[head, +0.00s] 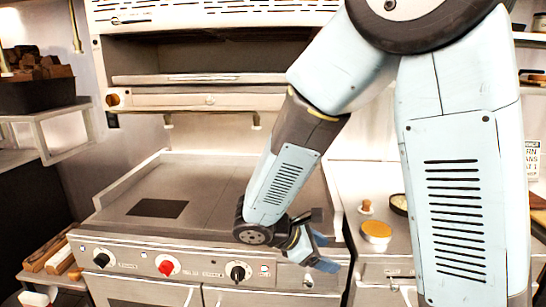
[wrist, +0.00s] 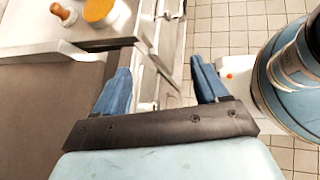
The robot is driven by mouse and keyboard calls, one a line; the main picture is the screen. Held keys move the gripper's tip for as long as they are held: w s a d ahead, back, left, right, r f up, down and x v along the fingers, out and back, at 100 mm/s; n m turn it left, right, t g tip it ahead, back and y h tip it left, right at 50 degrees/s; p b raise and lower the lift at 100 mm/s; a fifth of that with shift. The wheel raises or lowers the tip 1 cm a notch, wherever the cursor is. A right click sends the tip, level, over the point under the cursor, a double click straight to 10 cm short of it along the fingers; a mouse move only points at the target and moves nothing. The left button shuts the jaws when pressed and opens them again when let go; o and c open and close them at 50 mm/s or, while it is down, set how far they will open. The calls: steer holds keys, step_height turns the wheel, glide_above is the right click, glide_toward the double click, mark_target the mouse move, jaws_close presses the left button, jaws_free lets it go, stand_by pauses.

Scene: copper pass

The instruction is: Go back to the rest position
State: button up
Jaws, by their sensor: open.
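My gripper (head: 322,252) is in front of the right end of the griddle's front panel in the head view. In the wrist view my gripper (wrist: 160,85) has its two blue fingers spread wide apart, with nothing between them. Below the gap the wrist view shows the counter's front edge and the tiled floor. My pale blue arm folds down from the upper right of the head view and hides part of the counter.
The griddle (head: 190,200) has knobs along its front (head: 166,265). On the counter at right stand a yellow-topped round container (head: 376,231) and a wooden-handled tool (head: 366,206). An oven-like unit (head: 200,95) hangs above. Tiled floor (wrist: 235,30) lies open beside the counter.

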steer(key=s+d+r+m+t+y, duration=0.1)
steer(key=s+d+r+m+y, duration=0.4)
steer(key=r+m, duration=0.4)
steer(key=s+d+r+m+t+y, duration=0.1)
steer(key=s+d+r+m+y, duration=0.4)
steer(key=r+m, duration=0.4)
steer(key=shift+s+d+r+m+t, duration=0.15)
steer(key=shift+s+d+m+t, duration=0.3)
steer(key=shift+d, duration=0.35)
